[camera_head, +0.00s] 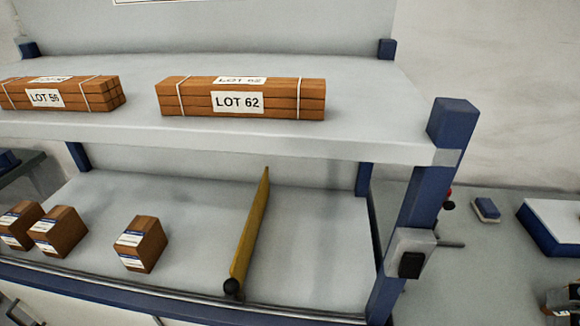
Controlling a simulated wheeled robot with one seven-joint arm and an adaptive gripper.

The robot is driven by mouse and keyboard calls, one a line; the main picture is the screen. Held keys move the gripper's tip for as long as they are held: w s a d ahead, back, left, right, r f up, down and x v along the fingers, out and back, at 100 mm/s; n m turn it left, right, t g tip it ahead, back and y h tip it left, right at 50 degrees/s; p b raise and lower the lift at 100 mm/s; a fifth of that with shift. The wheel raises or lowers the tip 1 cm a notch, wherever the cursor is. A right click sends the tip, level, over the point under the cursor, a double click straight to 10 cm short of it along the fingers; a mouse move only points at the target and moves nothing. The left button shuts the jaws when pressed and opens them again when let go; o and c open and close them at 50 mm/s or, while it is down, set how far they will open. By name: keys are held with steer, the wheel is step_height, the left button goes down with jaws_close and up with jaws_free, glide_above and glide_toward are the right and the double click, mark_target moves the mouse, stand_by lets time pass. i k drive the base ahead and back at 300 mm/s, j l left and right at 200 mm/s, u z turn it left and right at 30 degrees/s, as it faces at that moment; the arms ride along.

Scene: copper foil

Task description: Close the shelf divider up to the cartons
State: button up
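The shelf divider (250,231) is a thin upright yellow plate on the lower shelf (310,255). It runs from the back toward the front edge, with a dark round knob (232,286) at its front end. Three brown cartons with white labels stand to its left: the nearest carton (140,243), a middle carton (58,232) and a far-left carton (18,225). A clear gap separates the divider from the nearest carton, and another gap separates that carton from the middle one. My gripper is not in view.
The upper shelf (380,125) holds bundles labelled LOT 62 (241,99) and LOT 56 (62,93). A blue post (410,215) with a grey box (408,252) stands at the right front. A dark rail (190,292) runs along the lower front edge. The shelf right of the divider is bare.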

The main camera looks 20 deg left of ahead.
mark_target(232, 288)
steer(key=u, duration=1.45)
